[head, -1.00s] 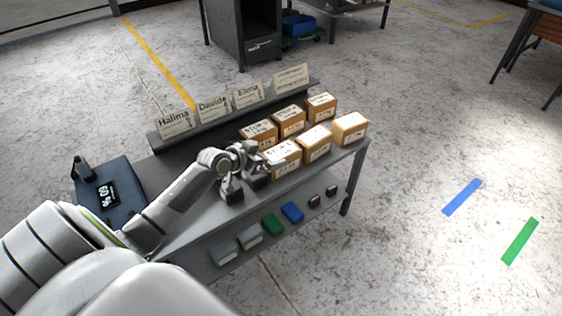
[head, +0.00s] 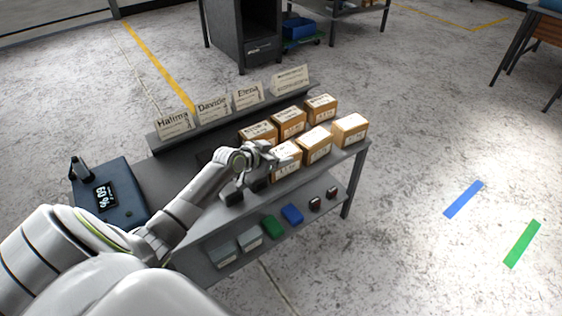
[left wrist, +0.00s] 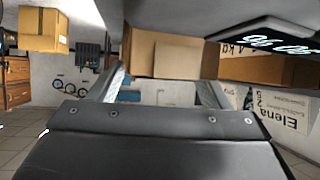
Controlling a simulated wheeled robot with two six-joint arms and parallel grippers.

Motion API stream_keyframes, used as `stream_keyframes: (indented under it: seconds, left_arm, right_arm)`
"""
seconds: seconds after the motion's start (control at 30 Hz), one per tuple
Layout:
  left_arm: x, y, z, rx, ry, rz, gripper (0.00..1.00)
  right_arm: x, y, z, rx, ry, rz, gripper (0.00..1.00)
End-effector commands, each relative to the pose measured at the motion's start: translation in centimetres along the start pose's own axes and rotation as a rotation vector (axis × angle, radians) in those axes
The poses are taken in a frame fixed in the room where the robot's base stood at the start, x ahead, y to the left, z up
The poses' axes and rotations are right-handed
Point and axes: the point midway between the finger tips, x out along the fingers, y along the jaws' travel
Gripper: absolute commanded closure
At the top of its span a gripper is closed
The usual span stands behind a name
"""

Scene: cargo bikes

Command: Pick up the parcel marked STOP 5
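Several brown cardboard parcels with white labels stand in two rows at the right end of the grey bench (head: 150,180). The labels are too small to read surely, so I cannot tell which is STOP 5. My left gripper (head: 270,164) is low over the bench, at the left side of the front-left parcel (head: 286,160), and partly hides it. The back-left parcel (head: 259,133) stands just behind. In the left wrist view the fingers (left wrist: 160,90) are apart, with a plain cardboard face (left wrist: 165,55) ahead between them; contact is unclear. My right gripper is not in view.
Name cards, including Halima (head: 173,122), Davide (head: 212,108) and Elena (head: 248,94), stand on a raised ledge behind the parcels. A lower shelf holds small coloured items (head: 292,213). Floor at right is open.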

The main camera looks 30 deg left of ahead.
Motion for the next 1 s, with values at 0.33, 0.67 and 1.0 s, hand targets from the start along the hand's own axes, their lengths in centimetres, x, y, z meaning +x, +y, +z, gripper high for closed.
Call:
stream_keyframes:
  seconds: [0.33,0.67,1.0]
  left_arm:
    - [0.0,0.0,0.1,-0.002,-0.001,0.001,0.86]
    - [0.0,0.1,-0.3,-0.002,0.007,0.001,0.95]
    - [-1.4,0.1,-2.9,0.003,0.01,0.002,1.0]
  right_arm:
    - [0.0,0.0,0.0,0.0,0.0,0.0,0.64]
    - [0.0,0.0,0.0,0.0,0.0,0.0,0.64]
    - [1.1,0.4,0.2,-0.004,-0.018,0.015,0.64]
